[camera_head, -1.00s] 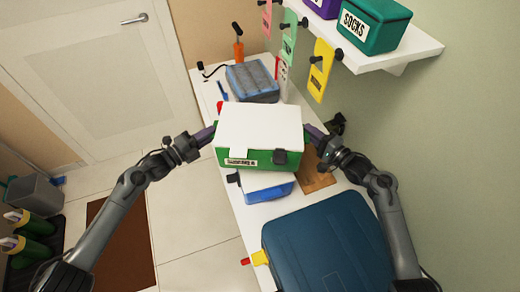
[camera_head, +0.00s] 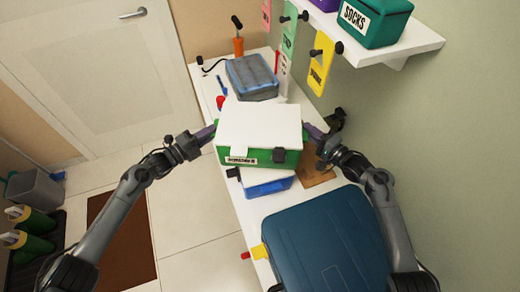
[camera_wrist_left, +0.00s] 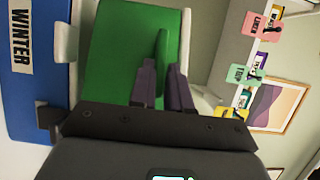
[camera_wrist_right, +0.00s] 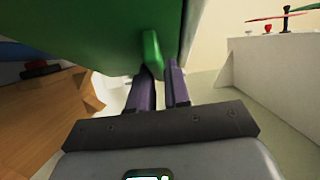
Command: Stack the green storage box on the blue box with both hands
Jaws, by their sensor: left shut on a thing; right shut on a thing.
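The green storage box (camera_head: 262,158) with a white lid (camera_head: 258,125) is held level between my two grippers, over the back part of the blue box (camera_head: 268,186). My left gripper (camera_head: 207,135) is shut on its left side handle, seen between the fingers in the left wrist view (camera_wrist_left: 163,62). My right gripper (camera_head: 311,135) is shut on the opposite handle (camera_wrist_right: 152,52). In the left wrist view the blue box (camera_wrist_left: 35,90), labelled WINTER, lies close beneath the green box; I cannot tell whether they touch. Most of the blue box's lid is hidden.
A large dark blue suitcase (camera_head: 330,250) lies on the white bench in front. A grey-blue bin (camera_head: 252,80) stands behind. A wall shelf (camera_head: 410,45) with a SOCKS box (camera_head: 372,22) and hanging tags is at upper right.

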